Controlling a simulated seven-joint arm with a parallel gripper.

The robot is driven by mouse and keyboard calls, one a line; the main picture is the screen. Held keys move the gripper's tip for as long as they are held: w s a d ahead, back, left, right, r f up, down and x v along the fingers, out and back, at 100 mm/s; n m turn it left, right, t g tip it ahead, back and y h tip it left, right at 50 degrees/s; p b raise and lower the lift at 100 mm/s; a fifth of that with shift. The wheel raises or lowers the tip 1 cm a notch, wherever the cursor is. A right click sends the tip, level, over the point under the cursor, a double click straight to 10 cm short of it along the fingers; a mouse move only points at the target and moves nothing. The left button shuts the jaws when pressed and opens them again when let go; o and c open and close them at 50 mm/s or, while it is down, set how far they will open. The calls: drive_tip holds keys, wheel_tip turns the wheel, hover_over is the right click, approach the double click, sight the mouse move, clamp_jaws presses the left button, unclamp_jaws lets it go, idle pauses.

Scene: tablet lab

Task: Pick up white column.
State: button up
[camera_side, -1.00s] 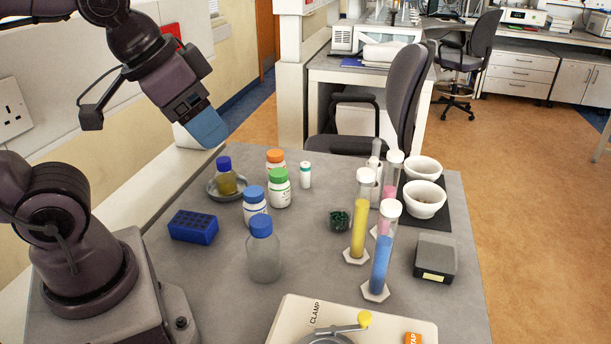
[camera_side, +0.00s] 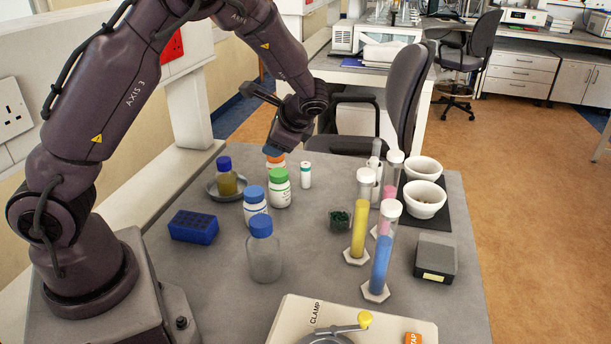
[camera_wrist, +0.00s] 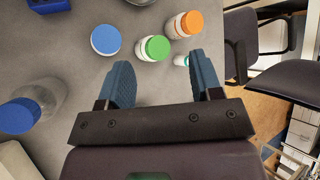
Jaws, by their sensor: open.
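A small white column (camera_side: 305,175) with a teal band stands upright on the grey table, right of the green-capped bottle. In the wrist view the white column (camera_wrist: 181,61) shows as a small white and green piece just left of the right finger, partly out of sight. My gripper (camera_side: 274,152) hangs above the table near the orange-capped bottle, left of and above the column. In the wrist view my gripper (camera_wrist: 161,66) has its two blue fingers spread wide, with nothing held between them.
Close to the column are a green-capped bottle (camera_side: 280,188), an orange-capped bottle (camera_side: 275,160) and a blue-capped bottle (camera_side: 255,206). Tall tubes of yellow (camera_side: 359,220) and blue liquid (camera_side: 381,255) stand to the right.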

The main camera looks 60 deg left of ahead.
sight(304, 162)
drive_tip(key=w+a+f+m+t+y, duration=0.45)
drive_tip(key=w+f+m+y, duration=0.55)
drive_tip(key=m, duration=0.4)
drive_tip(key=shift+n+t+h, duration=0.25)
drive_tip(key=shift+n+h, duration=0.05)
drive_tip(key=shift+h, duration=0.3)
drive_tip(key=f, duration=0.3)
drive_tip(key=w+f, duration=0.1)
drive_tip(key=f, duration=0.2)
drive_tip(key=shift+w+a, duration=0.1)
drive_tip(key=shift+a, duration=0.05)
drive_tip(key=x, duration=0.6)
drive_tip(key=shift+w+a, duration=0.15)
drive_tip(key=shift+a, duration=0.1)
drive_tip(key=shift+r, duration=0.1)
drive_tip(key=c, duration=1)
